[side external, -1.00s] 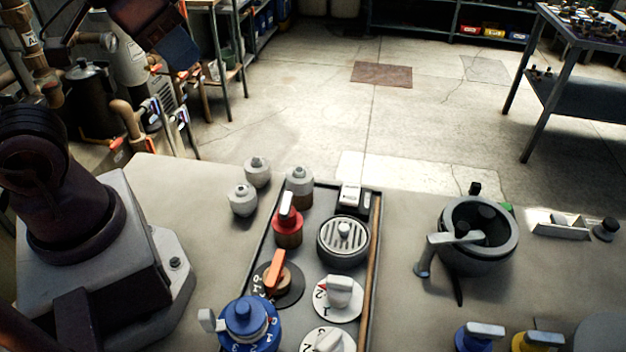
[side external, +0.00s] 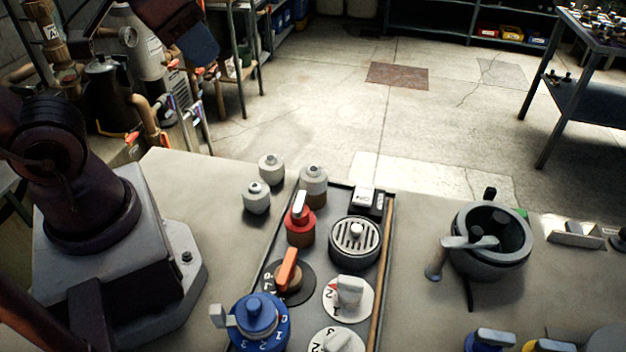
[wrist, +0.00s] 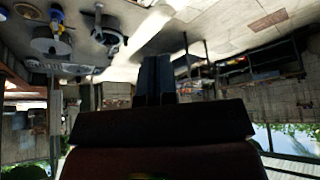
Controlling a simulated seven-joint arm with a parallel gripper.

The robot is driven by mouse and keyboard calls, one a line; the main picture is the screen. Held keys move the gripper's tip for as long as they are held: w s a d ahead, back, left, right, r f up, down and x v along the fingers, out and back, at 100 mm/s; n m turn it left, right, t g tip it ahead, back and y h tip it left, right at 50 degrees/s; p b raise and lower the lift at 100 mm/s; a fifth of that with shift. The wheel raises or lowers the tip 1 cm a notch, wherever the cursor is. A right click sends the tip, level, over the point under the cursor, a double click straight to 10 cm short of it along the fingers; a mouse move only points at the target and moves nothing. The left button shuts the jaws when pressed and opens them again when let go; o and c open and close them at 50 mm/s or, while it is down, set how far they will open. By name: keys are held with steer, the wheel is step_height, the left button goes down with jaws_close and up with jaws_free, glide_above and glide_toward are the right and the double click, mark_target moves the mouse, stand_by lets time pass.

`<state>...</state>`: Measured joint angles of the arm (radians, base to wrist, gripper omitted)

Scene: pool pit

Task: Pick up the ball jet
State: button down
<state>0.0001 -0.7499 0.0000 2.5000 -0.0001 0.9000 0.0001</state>
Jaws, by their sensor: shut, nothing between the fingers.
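I cannot tell for sure which piece is the ball jet. Two small pale grey round fittings with knob tops, a rear one (side external: 271,168) and a front one (side external: 256,198), stand on the bench left of the tray. A similar, larger grey fitting (side external: 313,187) stands at the tray's back left corner. My gripper (wrist: 155,75) shows in the wrist view with its dark fingers together and nothing between them. It is raised away from the bench pieces. In the side view its fingertips cannot be made out.
A grey round housing (side external: 490,245) stands to the right. Bare bench lies left of the small fittings.

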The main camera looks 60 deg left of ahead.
steer(key=shift+c, duration=1.1)
jaws_free()
steer(key=m+g, duration=0.6)
steer(key=m, duration=1.2)
glide_above(313, 173)
step_height(313, 173, down, 18)
steer(key=r, duration=0.1)
step_height(313, 173, down, 13)
